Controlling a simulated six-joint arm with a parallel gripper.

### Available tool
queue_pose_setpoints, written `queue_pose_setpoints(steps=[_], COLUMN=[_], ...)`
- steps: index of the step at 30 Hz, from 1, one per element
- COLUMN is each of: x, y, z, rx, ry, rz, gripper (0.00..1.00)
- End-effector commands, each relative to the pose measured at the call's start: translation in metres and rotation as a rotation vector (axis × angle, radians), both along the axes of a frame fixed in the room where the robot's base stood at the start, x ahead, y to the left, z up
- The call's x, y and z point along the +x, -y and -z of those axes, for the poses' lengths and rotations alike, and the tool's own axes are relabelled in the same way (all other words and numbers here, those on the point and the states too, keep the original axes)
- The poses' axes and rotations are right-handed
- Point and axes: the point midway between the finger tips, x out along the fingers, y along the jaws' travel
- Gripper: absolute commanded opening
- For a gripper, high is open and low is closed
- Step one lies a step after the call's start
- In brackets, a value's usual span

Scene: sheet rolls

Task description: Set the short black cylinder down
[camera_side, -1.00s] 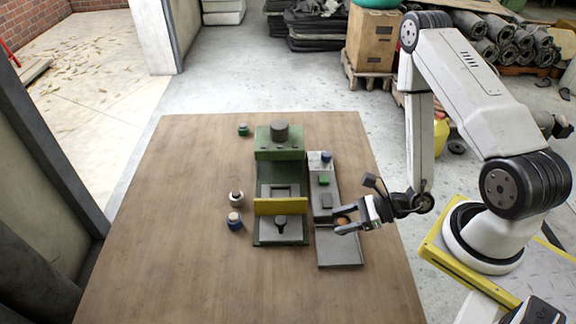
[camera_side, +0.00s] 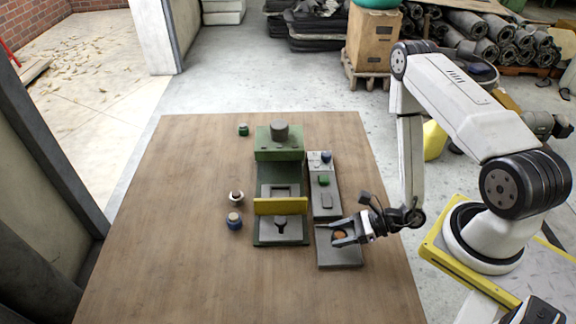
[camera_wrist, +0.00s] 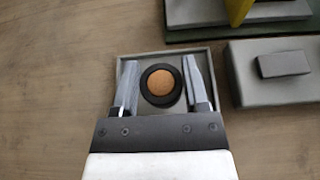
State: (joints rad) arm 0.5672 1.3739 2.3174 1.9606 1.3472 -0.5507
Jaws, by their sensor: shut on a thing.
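The short black cylinder (camera_wrist: 146,88) has a round orange-brown top face. In the wrist view it sits between the two fingers of my gripper (camera_wrist: 162,82), which is shut on it. In the side view my gripper (camera_side: 343,236) reaches in from the right, and only the brown top of the cylinder shows between the fingers. Both are over the shallow square grey tray (camera_side: 340,263), whose raised rim also shows in the wrist view (camera_wrist: 207,53). The cylinder appears inside the tray's outline. I cannot tell whether its underside touches the tray floor.
A green fixture (camera_side: 280,153) with a yellow bar (camera_side: 281,206) stands left of the tray. A grey panel (camera_side: 324,200) with small blocks lies just behind the tray. Small round parts (camera_side: 235,220) stand left of the fixture. The wooden table (camera_side: 180,260) is clear at the front left.

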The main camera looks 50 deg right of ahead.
Motion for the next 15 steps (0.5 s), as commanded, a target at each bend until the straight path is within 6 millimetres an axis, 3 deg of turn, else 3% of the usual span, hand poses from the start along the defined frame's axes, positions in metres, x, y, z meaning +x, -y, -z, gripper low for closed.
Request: queue_pose_setpoints(steps=[6,15], x=[0.0,0.0], y=[0.0,0.0], z=[0.015,0.016], rx=[0.001,0.001], ry=[0.0,0.001], rz=[0.0,0.0], gripper=[0.0,0.0])
